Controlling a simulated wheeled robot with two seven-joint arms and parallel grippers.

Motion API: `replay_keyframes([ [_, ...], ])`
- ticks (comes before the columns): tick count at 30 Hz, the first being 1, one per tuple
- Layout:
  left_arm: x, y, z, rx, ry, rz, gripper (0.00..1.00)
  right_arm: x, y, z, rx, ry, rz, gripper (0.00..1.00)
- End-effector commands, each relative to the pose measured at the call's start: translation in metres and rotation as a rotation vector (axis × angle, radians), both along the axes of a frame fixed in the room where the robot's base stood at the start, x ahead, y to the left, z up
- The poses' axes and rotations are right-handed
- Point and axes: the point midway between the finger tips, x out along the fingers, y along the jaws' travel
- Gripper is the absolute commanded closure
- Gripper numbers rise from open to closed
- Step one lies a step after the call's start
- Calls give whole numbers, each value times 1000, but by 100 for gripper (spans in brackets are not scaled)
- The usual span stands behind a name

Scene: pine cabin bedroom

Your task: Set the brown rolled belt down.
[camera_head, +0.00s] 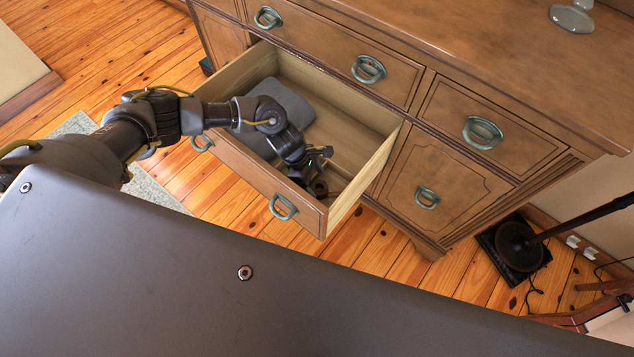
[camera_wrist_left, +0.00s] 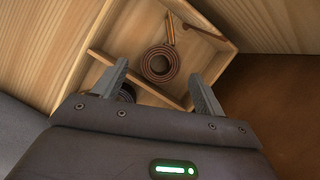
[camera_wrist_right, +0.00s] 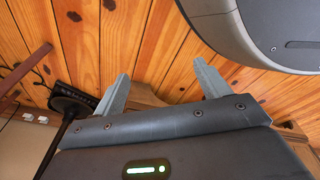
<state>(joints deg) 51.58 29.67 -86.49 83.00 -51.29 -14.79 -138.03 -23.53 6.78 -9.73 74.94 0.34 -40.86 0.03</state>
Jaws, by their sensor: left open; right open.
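The brown rolled belt (camera_wrist_left: 160,63) lies coiled in a compartment of a wooden divided tray (camera_wrist_left: 198,53) in the left wrist view. In the head view the belt (camera_head: 319,187) shows small near the front right corner of the open drawer (camera_head: 272,185). My left gripper (camera_wrist_left: 158,82) is open, its fingers apart on either side of the view of the belt, not touching it as far as I can see. In the head view my left gripper (camera_head: 312,168) reaches down into the drawer. My right gripper (camera_wrist_right: 163,88) is open and empty above the plank floor.
A grey folded cloth (camera_head: 270,108) lies in the drawer's left part. A dark rolled item (camera_wrist_left: 127,92) and a thin orange-brown item (camera_wrist_left: 170,28) lie in the tray. The wooden dresser (camera_head: 400,100) surrounds the drawer. A dark stand (camera_head: 518,245) stands on the floor at right.

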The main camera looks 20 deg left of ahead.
Motion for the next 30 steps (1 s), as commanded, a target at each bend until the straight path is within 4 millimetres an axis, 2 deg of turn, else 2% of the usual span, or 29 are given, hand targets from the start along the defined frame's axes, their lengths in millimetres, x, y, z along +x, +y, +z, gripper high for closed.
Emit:
replay_keyframes([
  [1, 1, 5, 12, -1, -3, -2, 29, -1, -1, -1, -1, 0, 1, 25],
  [6, 0, 18, 46, 0, -3, -2, 29, -5, -3, -8, -4, 3, 3, 25],
  [12, -1, 30, 74, 0, -1, -1, 29, -10, -9, -13, -12, 9, 8, 25],
  [18, -2, 34, 85, 0, 1, 0, 29, -12, -12, -14, -16, 8, 9, 25],
  [30, -2, 34, 85, 1, 1, 0, 29, -12, -11, -14, -15, 13, 6, 25],
])
